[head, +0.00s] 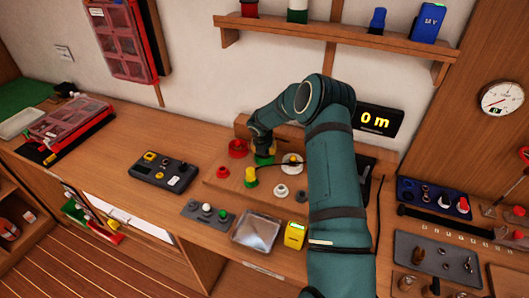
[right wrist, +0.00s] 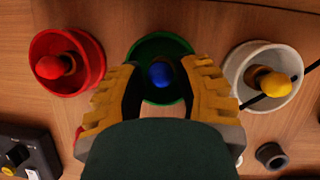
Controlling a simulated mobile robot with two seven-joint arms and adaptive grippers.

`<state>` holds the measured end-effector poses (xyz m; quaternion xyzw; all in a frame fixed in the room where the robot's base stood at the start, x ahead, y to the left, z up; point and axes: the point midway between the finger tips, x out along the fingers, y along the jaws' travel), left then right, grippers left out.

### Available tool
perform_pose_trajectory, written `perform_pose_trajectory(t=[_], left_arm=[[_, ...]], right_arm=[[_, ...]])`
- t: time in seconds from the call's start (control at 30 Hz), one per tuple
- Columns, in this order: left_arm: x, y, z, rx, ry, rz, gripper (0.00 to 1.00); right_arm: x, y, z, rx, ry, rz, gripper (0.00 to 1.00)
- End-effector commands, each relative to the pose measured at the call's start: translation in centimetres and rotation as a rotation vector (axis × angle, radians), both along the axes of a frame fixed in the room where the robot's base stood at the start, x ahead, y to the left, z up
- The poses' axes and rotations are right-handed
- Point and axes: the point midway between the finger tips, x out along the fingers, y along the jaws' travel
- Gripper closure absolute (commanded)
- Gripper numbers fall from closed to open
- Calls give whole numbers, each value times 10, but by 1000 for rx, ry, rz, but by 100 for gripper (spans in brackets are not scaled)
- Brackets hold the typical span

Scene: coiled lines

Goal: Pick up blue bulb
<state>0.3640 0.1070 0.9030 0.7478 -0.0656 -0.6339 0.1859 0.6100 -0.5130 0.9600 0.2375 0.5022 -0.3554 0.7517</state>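The blue bulb (right wrist: 161,75) sits in the middle of a green round holder (right wrist: 163,45) in the right wrist view. My right gripper (right wrist: 160,88) is open, with one yellow finger on each side of the bulb. A gap shows between bulb and fingers. In the head view my right gripper (head: 262,148) is over the green holder (head: 264,161), and the blue bulb is hidden there. My left gripper is not in view.
A red holder with a red bulb (right wrist: 48,67) stands left of the green one. A white holder with a yellow bulb (right wrist: 274,82) stands right, with a dark line across it. A display reading 0 m (head: 379,119) stands behind.

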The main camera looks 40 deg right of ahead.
Motion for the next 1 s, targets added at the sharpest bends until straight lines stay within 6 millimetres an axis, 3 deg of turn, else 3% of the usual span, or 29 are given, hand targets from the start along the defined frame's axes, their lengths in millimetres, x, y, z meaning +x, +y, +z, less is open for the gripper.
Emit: perform_pose_trajectory(t=[0.1,0.53,1.0], left_arm=[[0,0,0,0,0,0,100],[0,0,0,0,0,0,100],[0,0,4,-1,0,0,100]], right_arm=[[0,0,0,0,0,0,92],[0,0,7,0,-1,0,93],[0,0,87,-1,-2,-1,93]])
